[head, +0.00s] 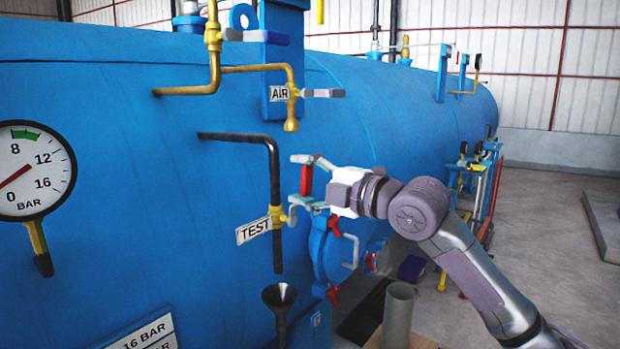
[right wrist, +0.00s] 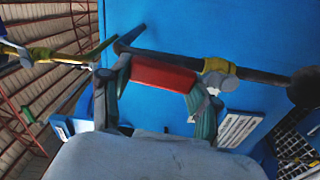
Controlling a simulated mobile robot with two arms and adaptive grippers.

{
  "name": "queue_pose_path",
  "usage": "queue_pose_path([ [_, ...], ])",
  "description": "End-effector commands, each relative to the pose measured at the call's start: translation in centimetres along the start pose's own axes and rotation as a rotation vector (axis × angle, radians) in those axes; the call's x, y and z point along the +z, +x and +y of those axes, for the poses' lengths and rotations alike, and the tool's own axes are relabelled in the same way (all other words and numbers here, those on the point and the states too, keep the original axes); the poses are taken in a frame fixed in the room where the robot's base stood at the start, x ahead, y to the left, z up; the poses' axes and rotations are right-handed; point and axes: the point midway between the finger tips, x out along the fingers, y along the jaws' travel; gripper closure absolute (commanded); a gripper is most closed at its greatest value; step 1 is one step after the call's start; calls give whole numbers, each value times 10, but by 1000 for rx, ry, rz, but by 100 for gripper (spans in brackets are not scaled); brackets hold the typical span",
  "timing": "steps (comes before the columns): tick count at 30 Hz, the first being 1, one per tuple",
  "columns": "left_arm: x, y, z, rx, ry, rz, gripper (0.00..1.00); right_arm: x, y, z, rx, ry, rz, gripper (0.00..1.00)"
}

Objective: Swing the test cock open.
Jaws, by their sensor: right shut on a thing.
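The test cock has a brass body (head: 278,214) on a dark downward pipe (head: 275,175), beside a white TEST tag (head: 254,230). Its red lever grip (head: 306,181) stands about upright to the right of the pipe, roughly parallel to it. My right gripper (head: 307,184) comes in from the right with its fingers above and below the red grip. In the right wrist view the red grip (right wrist: 165,75) lies between the two fingers, and the brass body (right wrist: 218,70) is just to its right. My left gripper is out of view.
The AIR cock (head: 291,92) with a grey lever sits above. A dark funnel (head: 279,297) stands below the test pipe's open end. A round blue hatch (head: 330,248) with red knobs is close under my gripper. A pressure gauge (head: 35,170) is at left.

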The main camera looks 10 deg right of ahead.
Motion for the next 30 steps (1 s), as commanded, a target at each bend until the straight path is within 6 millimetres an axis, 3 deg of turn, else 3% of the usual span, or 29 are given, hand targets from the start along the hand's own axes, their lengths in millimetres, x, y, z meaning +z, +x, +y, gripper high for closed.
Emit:
queue_pose_path([
  [9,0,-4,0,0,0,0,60,-10,0,-2,-3,-115,0,100],
  [25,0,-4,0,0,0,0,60,-12,0,-4,-4,-141,0,100],
  [26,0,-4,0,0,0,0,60,-12,0,-4,-4,-141,0,36],
  [30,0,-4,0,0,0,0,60,-12,0,-4,-3,-139,1,12],
])
